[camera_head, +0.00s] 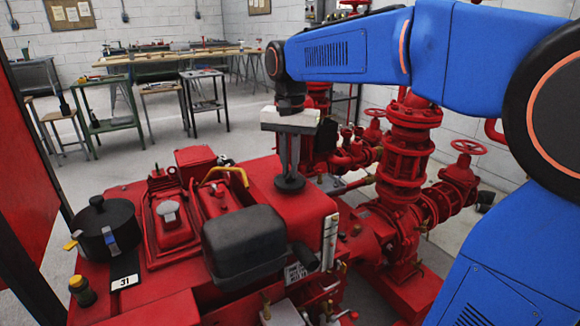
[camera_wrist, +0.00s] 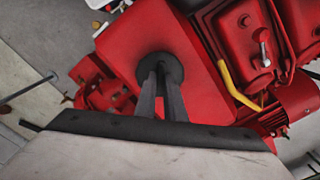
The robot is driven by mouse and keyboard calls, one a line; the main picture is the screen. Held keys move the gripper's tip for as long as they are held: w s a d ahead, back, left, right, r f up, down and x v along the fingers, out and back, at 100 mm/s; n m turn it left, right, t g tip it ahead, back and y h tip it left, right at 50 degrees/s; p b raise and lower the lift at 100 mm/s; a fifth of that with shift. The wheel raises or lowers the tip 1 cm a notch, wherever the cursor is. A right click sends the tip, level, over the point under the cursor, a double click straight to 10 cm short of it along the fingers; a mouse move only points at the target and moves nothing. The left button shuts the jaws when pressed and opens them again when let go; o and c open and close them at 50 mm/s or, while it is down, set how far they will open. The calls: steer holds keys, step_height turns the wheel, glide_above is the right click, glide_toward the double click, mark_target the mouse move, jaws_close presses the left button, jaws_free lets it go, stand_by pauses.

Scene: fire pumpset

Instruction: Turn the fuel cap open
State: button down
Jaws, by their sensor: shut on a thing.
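The fuel cap is a dark round disc (camera_head: 289,183) on the flat top of the red tank (camera_head: 318,205). In the wrist view the cap (camera_wrist: 160,63) lies at the far end of my fingers, on the red tank top (camera_wrist: 135,40). My gripper (camera_head: 289,172) points straight down from above, and its fingertips are close together on the cap. In the wrist view my gripper (camera_wrist: 160,75) is shut on the cap's middle, which the fingertips hide. The cap looks level and seated on the tank; its turn angle cannot be told.
A black box-shaped part (camera_head: 245,240) and a yellow bent pipe (camera_head: 230,174) stand left of the cap. A black pot-like canister (camera_head: 108,228) is further left. Red valves and pipes (camera_head: 410,150) rise on the right. Workbenches (camera_head: 105,110) stand far behind, with open floor before them.

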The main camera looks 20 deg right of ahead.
mark_target(290, 173)
steer(key=n, duration=0.4)
steer(key=shift+n, duration=0.3)
steer(key=n, duration=0.4)
steer(key=shift+n, duration=0.3)
steer(key=c, duration=1.8)
jaws_free()
steer(key=shift+c, duration=0.2)
step_height(290, 173, up, 18)
steer(key=shift+f, duration=0.25)
